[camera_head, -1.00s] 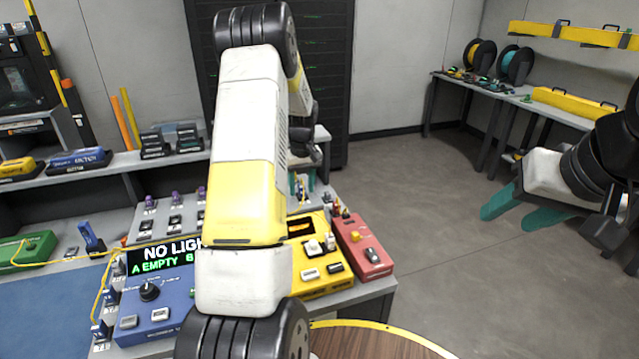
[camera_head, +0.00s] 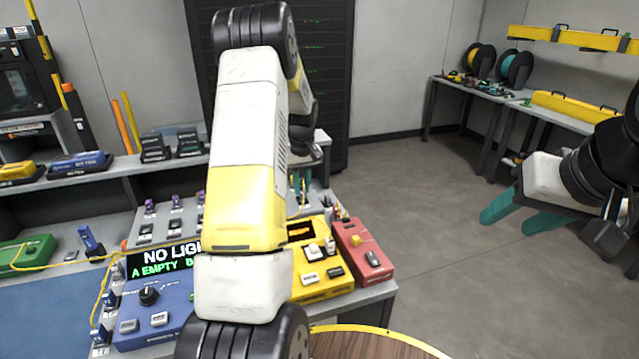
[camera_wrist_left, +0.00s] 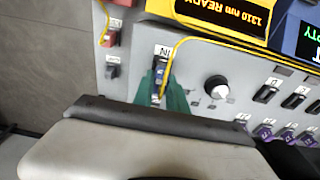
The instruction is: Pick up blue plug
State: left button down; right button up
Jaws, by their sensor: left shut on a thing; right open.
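In the left wrist view, a small dark blue plug (camera_wrist_left: 160,77) stands at the port marked IN on a grey panel. A thin yellow cable runs to it. The teal fingers of my left gripper (camera_wrist_left: 163,90) are shut on this plug, which still appears to be at the port. In the head view, only a bit of my left gripper (camera_head: 300,187) shows behind my own forearm, and the plug there is hidden. My right gripper (camera_head: 525,210) is open and empty, above the floor at the right.
The grey panel has a black knob (camera_wrist_left: 216,88) and several switches and purple connectors near the fingers. A yellow meter (camera_head: 322,290), a red box (camera_head: 362,250) and a blue meter (camera_head: 155,312) reading NO LIGHT stand on the bench. Free floor lies to the right.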

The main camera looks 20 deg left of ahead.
pick_arm(q)
jog(key=shift+s+a+r, duration=0.1)
jog(key=shift+s+r, duration=0.05)
jog(key=shift+r, duration=0.4)
jog(key=shift+s+r, duration=0.1)
jog(key=shift+r, duration=0.45)
jog(key=s+a+r, duration=0.1)
jog(key=s+a, duration=0.1)
jog(key=s, duration=1.3)
jog(key=shift+s, duration=0.15)
jog(key=shift+r, duration=0.1)
